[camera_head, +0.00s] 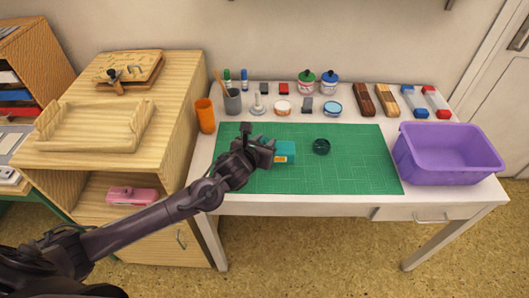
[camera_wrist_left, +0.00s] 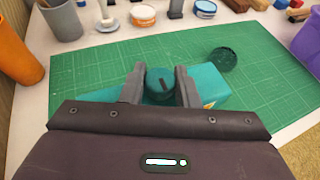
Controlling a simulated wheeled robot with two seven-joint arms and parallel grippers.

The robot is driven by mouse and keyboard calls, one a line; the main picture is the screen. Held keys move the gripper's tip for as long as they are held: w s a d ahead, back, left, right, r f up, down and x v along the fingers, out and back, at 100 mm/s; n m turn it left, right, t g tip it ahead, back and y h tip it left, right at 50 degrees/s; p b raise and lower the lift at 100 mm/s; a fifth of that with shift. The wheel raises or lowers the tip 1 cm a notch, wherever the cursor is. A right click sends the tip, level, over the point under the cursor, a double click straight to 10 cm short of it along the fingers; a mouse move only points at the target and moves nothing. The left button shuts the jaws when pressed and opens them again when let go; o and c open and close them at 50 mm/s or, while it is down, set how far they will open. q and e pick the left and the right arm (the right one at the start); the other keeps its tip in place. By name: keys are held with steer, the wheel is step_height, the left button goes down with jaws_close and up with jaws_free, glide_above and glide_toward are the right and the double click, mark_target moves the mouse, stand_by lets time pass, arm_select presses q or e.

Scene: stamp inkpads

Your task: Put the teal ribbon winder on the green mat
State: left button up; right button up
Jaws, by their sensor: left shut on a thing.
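The teal ribbon winder (camera_head: 286,153) is at the left-middle of the green mat (camera_head: 362,170), a teal block with an orange-and-white label on its side. My left gripper (camera_head: 270,150) reaches in from the left and is shut on it. In the left wrist view the fingers sit on either side of a round teal part with a dark stripe, and the winder's teal body (camera_wrist_left: 212,85) extends beyond them. The winder is over the mat; whether it rests on it or hangs just above is hard to tell. My right gripper is out of view.
A dark green round dish (camera_head: 321,146) lies on the mat, right of the winder. A purple bin (camera_head: 447,155) stands at the table's right. An orange cup (camera_head: 205,115) and grey pen cup (camera_head: 233,101) stand at the left; several inkpads, jars and blocks line the back. The mat's right part is clear.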

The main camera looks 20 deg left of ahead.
arm_select(q)
steer(key=shift+f, duration=2.4)
steer(key=shift+f, duration=0.1)
steer(key=o, duration=1)
steer(key=shift+o, duration=0.2)
steer(key=shift+s, duration=0.1)
steer(key=v, duration=1.2)
steer(key=shift+b, duration=0.3)
